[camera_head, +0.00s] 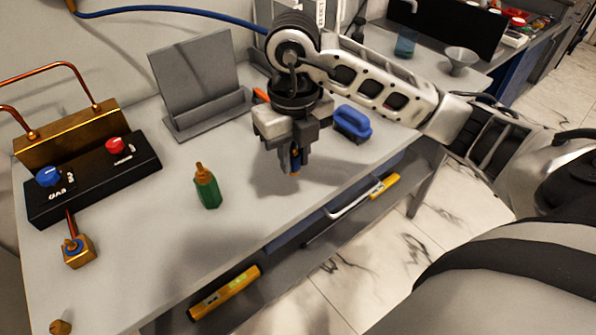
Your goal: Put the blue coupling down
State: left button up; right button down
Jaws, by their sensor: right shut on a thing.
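My right gripper (294,164) points down over the right part of the grey table (160,240). It is shut on the blue coupling (295,158), of which a small blue part and a brass tip show below the fingers. The rest of the coupling is hidden by the fingers. The coupling looks upright with its tip low over the table; I cannot tell whether it touches. A green coupling with a brass tip (207,187) stands on the table to the left. My left gripper is out of view.
A black block with a blue and a red knob (95,178) sits at left, a brass fitting (79,251) before it. A grey stand (197,85) is behind. A blue handled object (352,122) lies right of my gripper. The table middle is clear.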

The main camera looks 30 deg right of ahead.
jog(key=w+d+f, duration=0.1)
jog(key=w+f, duration=0.1)
jog(key=f, duration=0.1)
jog(key=w+d+f, duration=0.1)
jog(key=f, duration=0.1)
jog(key=shift+d, duration=0.3)
jog(key=shift+d+f+p, duration=0.2)
jog(key=shift+f+p, duration=0.2)
jog(key=shift+f, duration=0.85)
jog(key=shift+w+f, duration=0.1)
jog(key=shift+f, duration=0.45)
jog(key=shift+f, duration=0.2)
jog(key=c, duration=1.3)
grip_release()
jog(key=shift+o, duration=0.2)
